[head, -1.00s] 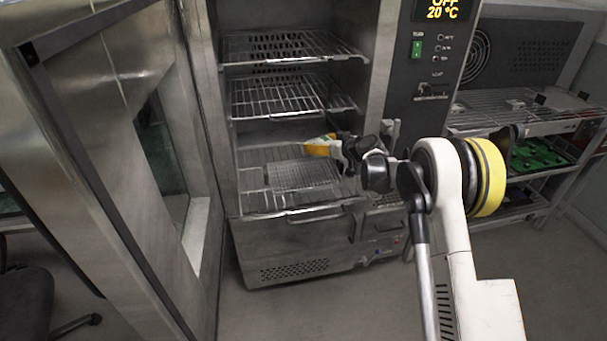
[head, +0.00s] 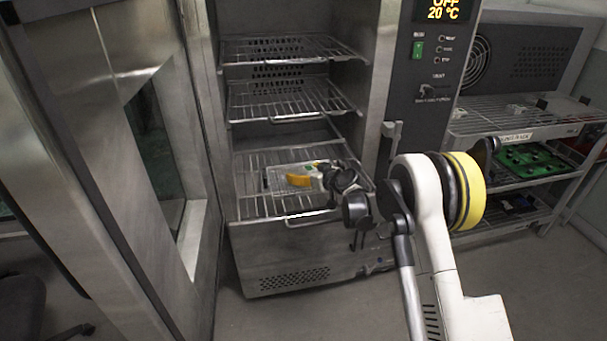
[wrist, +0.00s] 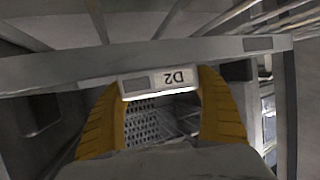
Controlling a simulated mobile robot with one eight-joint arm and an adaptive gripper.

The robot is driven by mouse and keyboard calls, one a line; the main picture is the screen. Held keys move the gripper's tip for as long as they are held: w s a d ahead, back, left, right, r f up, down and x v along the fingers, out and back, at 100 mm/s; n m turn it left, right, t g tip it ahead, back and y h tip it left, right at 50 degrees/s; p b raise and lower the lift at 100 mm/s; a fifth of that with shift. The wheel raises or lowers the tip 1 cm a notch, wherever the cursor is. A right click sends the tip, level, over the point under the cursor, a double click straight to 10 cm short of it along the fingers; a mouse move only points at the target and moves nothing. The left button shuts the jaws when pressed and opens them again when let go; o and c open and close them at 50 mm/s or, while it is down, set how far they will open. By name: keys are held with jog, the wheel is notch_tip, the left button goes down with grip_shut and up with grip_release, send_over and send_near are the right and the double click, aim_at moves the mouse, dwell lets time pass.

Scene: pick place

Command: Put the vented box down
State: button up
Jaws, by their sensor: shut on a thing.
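The vented box (head: 276,179) is a grey, mesh-like shape over the lowest wire rack (head: 250,208) inside the open oven cabinet. My gripper (head: 299,180), with yellow fingers, is shut on it from the right side. In the wrist view, the yellow fingers (wrist: 160,100) stand either side of a perforated grey surface (wrist: 145,120). A pale label (wrist: 158,83) marked D2 lies at the fingertips, upside down. My wrist hides part of the box. I cannot tell whether the box touches the rack.
Two more wire racks (head: 285,97) sit above in the cabinet. The open door (head: 120,130) stands at the left, and the control panel (head: 430,60) at the right. A shelf unit (head: 520,130) with green boards stands further right. The rack's left front is bare.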

jog(key=shift+f, duration=0.2)
jog(key=o, duration=1.2)
jog(key=shift+o, duration=0.2)
jog(key=shift+r, duration=0.2)
jog(key=p+v, duration=0.3)
jog(key=v, duration=0.9)
jog(key=shift+r, duration=0.25)
jog(key=s+d+r+m+g+h, duration=0.1)
jog(key=s+d+r+m+h, duration=0.15)
jog(key=s+r, duration=0.5)
jog(key=s+d+r+m+g+h, duration=0.1)
jog(key=s+d+r, duration=0.3)
jog(key=s+r, duration=0.3)
jog(key=s+d+m+h, duration=0.1)
jog(key=s+d, duration=0.2)
jog(key=s, duration=0.6)
jog(key=s+d+f+m+g+h, duration=0.1)
jog(key=s+d, duration=0.3)
jog(key=s, duration=0.5)
jog(key=s+d+m+h, duration=0.2)
jog(key=s+d+h, duration=0.1)
jog(key=s, duration=0.6)
jog(key=shift+d+f+g, duration=0.3)
jog(key=shift+d, duration=0.2)
